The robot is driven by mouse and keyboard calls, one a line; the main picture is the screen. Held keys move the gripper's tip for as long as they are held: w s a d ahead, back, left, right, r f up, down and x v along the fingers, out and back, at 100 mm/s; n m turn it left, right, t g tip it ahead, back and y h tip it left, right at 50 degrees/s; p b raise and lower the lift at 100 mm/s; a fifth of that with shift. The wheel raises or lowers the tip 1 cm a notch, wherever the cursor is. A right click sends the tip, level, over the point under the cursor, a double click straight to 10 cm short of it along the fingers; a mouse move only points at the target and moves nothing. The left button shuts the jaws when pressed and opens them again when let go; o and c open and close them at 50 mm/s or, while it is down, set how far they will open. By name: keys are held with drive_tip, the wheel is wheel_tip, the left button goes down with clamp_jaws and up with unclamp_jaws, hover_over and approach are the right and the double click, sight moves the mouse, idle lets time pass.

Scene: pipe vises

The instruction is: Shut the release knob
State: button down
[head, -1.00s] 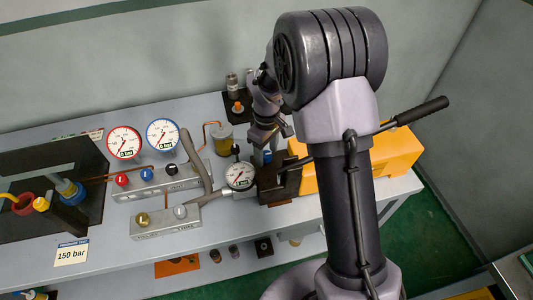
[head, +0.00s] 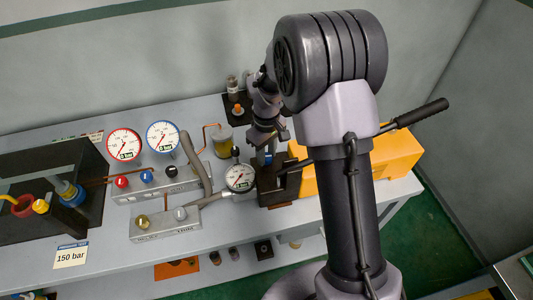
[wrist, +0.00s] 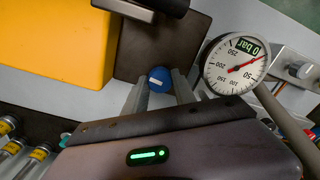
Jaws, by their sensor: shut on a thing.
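The release knob, blue with a white mark (wrist: 160,80), sits on the dark pump block (wrist: 135,48) in the wrist view. Its blue also shows under my gripper in the head view (head: 267,158). My gripper (wrist: 162,88) points down at the knob, with one finger on each side. It is shut on the knob. In the head view my gripper (head: 266,148) is partly hidden by my own arm. The pump's gauge (wrist: 235,64) beside the block reads 0 bar.
A yellow tank (head: 350,165) adjoins the block, with a black-handled lever (head: 420,112) above it. Two dial gauges (head: 123,145) (head: 163,138) and a valve manifold (head: 160,183) stand to the left. A card (head: 71,254) reads 150 bar. A dark enclosure (head: 90,185) is at far left.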

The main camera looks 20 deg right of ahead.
drive_tip(key=m, duration=0.4)
drive_tip(key=shift+m+b, duration=0.3)
drive_tip(key=m, duration=0.3)
drive_tip(key=shift+m+b, duration=0.3)
drive_tip(key=shift+b, duration=0.05)
drive_tip(key=m+b, duration=0.1)
drive_tip(key=m, duration=0.3)
drive_tip(key=shift+m+b, duration=0.45)
drive_tip(key=shift+m, duration=1.65)
drive_tip(key=c, duration=1)
unclamp_jaws()
